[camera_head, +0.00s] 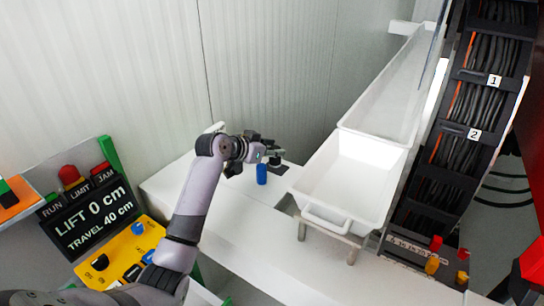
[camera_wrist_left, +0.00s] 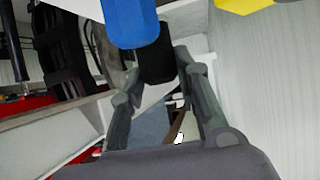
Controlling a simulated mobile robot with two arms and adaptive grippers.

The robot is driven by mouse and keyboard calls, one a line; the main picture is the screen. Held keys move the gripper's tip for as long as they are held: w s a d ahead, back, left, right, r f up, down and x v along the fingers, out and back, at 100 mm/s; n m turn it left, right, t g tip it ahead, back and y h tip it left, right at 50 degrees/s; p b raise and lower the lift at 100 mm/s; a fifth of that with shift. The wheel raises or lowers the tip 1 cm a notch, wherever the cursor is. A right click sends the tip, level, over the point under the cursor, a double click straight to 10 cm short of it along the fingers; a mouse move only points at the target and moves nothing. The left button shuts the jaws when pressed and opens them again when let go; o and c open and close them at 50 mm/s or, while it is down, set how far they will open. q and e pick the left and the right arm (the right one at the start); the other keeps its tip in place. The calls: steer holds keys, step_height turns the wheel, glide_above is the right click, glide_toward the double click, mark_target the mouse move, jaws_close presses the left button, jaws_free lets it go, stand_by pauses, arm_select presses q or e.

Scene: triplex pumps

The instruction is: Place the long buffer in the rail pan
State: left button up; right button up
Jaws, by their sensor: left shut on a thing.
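My left gripper (camera_head: 272,158) is over the white bench, to the left of the white pan. It is shut on a blue piece (camera_head: 261,174) with a black end, which I take to be the long buffer. In the left wrist view the blue body of the buffer (camera_wrist_left: 132,22) extends past the top edge, with its black end between the fingertips of my left gripper (camera_wrist_left: 157,72). The white pan (camera_head: 318,193), which looks like the rail pan, is on short legs with a handle at its near end. I see nothing in it. My right gripper is out of view.
A longer white trough (camera_head: 390,85) runs back behind the pan. A black cable rack (camera_head: 470,120) stands to the right of both. A control panel reading LIFT 0 cm (camera_head: 92,212) is at the left. The white bench (camera_head: 235,230) is bare in front of the pan.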

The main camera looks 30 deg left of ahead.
mark_target(271, 159)
arm_select(q)
steer(key=shift+f, duration=1.5)
steer(key=shift+f, duration=0.2)
steer(key=o, duration=1.2)
steer(key=shift+c, duration=0.2)
